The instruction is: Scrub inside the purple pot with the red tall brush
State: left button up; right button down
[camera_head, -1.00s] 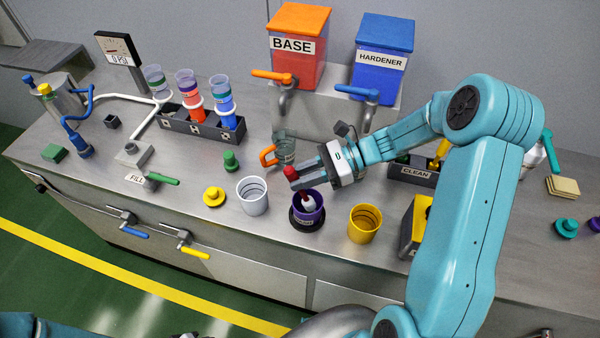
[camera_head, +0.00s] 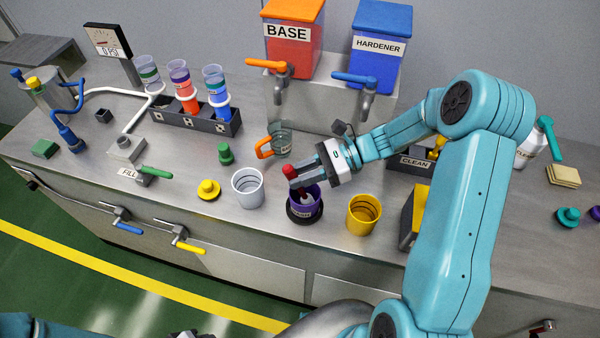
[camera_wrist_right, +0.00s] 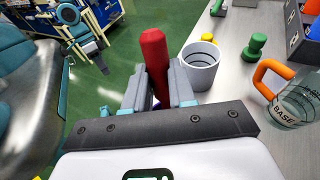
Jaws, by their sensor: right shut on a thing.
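The purple pot (camera_head: 309,213) stands on a dark round base at the front middle of the bench. My right gripper (camera_head: 296,182) is above the pot and shut on the red tall brush (camera_head: 288,171). The red handle sticks up out of the jaws; in the right wrist view the handle (camera_wrist_right: 154,52) stands between the two grey fingers (camera_wrist_right: 158,92). The brush's lower end is inside the pot, mostly hidden by the fingers and rim.
A white cup (camera_head: 248,189) stands left of the pot and a yellow cup (camera_head: 363,215) right of it. A glass jug (camera_head: 280,144) with an orange handle stands behind. The CLEAN holder (camera_head: 413,166) is behind to the right. The bench's front edge is close.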

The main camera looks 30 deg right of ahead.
jog(key=shift+w+f, duration=0.15)
jog(key=shift+f, duration=0.1)
jog(key=shift+f+b, duration=0.45)
jog(key=shift+b, duration=0.05)
dwell(0.4)
